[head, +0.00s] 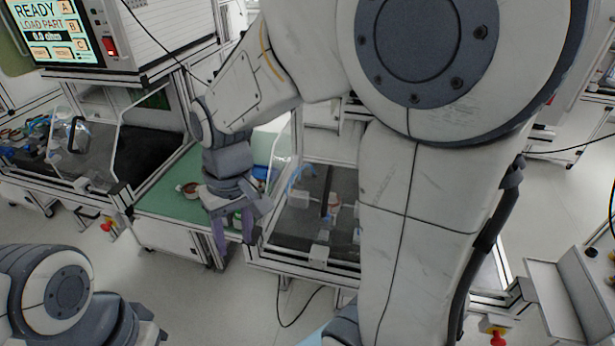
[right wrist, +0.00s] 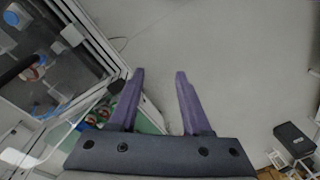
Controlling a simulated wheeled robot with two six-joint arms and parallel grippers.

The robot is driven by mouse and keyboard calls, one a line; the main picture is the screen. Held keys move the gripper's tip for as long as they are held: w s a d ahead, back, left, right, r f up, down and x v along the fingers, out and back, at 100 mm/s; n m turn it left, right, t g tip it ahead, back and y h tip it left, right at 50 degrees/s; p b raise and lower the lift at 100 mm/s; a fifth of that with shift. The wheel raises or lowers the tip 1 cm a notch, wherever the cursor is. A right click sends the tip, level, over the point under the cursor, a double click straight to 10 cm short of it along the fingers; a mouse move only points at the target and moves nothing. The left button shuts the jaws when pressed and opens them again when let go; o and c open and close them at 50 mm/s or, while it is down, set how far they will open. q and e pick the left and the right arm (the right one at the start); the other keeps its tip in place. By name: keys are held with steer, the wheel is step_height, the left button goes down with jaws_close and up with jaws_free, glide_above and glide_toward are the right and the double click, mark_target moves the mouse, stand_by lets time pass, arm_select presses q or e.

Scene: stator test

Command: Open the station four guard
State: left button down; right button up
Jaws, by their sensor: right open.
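My right gripper (head: 234,246) is open and empty, pointing down by the front edge of the green-topped bench. In the right wrist view its two purple fingers (right wrist: 159,76) stand apart with only grey floor between them. Right of it is a station with a clear guard (head: 281,152) and parts inside, partly hidden by my right arm. This station also shows at the upper left of the right wrist view (right wrist: 60,62). Another clear guard (head: 92,150) with a black handle (head: 76,134) stands at the left. No station number is readable. My left gripper is out of view.
The green bench top (head: 165,203) holds a small round part (head: 190,188). A tester with a lit READY screen (head: 50,28) stands at the upper left. Red knobs (head: 107,225) sit on the frame fronts. The floor in front (head: 225,305) is clear except for a black cable (head: 287,322).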

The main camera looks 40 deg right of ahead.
steer(key=w+d+r+m+p, duration=0.1)
steer(key=w+d+m, duration=0.4)
steer(key=d, duration=0.6)
steer(key=m+p, duration=0.2)
steer(key=m, duration=0.2)
glide_above(328, 188)
steer(key=shift+t, duration=0.4)
step_height(328, 188, down, 10)
steer(key=shift+a+f+p, duration=0.15)
steer(key=shift+f+p, duration=0.05)
steer(key=shift+p, duration=0.7)
jaws_close()
